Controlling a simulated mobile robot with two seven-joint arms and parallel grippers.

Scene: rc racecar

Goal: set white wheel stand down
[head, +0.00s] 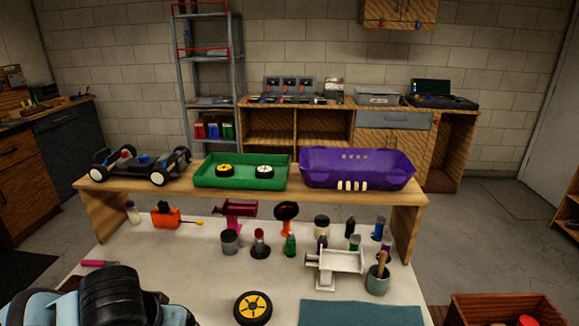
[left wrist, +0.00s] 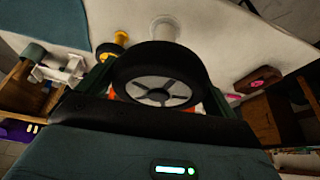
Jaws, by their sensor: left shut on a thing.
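A wheel (left wrist: 160,92) with a black tyre and a pale spoked hub sits between the fingers of my left gripper (left wrist: 158,98) in the left wrist view, hub facing the camera. The gripper is shut on it. Just beyond the wheel is a white cylindrical piece (left wrist: 165,27); I cannot tell whether it joins the wheel or stands apart. In the head view my left arm's dark wrist fills the lower left, and the held wheel is not clearly made out. A yellow-hubbed wheel (head: 253,308) lies flat on the white table (head: 190,290). My right gripper is not in view.
A white stand-like fixture (head: 340,262), several jars and a cup with a wooden handle (head: 377,279) stand on the right. A teal mat (head: 360,313) lies in front. The raised shelf holds a chassis (head: 138,162), a green tray (head: 215,182) and a purple body (head: 357,168).

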